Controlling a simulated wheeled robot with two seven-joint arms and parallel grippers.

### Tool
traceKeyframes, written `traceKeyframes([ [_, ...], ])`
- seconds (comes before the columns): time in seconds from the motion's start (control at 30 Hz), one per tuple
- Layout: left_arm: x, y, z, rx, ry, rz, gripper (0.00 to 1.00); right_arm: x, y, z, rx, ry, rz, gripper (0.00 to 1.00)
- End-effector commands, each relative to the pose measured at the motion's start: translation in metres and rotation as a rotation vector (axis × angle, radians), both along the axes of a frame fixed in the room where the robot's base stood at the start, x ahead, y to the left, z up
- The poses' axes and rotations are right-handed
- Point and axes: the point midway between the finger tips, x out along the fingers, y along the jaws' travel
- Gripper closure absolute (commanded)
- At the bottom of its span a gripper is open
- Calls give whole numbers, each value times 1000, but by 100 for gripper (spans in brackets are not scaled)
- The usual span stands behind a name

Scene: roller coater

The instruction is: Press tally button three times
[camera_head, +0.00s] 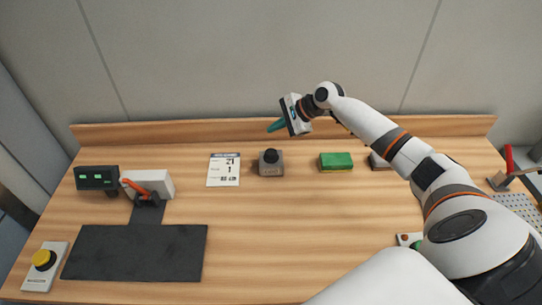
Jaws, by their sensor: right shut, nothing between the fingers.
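A small grey box with a round black button on top, which looks like the tally counter (271,163), sits on the wooden table near the back middle. My right gripper (275,126) is shut and empty. It shows above and slightly right of the counter in the picture, with its teal fingertips apart from the button. A yellow button on a white base (42,261) stands at the table's front left corner. My left gripper is not in view.
A white card with print (224,170) lies left of the counter, and a green block (336,162) lies to its right. A dark display (97,178), a white device with an orange lever (149,186) and a dark mat (135,254) occupy the left. Open table lies at front centre.

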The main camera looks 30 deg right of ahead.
Motion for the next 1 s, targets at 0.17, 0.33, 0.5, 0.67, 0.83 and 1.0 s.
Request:
traceKeyframes([
  [0.17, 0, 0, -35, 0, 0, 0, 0, 0, -1, -28, -2, -2, 0, 100],
  [0.33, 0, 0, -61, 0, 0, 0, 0, 0, 0, -47, -1, 0, 1, 100],
  [0.5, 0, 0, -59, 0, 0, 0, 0, 0, 0, -60, 0, 1, 0, 100],
  [0.67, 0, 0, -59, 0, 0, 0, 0, 0, 0, -66, 0, -1, 1, 100],
  [0.83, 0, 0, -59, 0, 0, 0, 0, 0, 0, -66, -1, 0, 1, 100],
  [1.0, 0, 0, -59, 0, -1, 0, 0, 0, 0, -66, -1, 0, 1, 100],
])
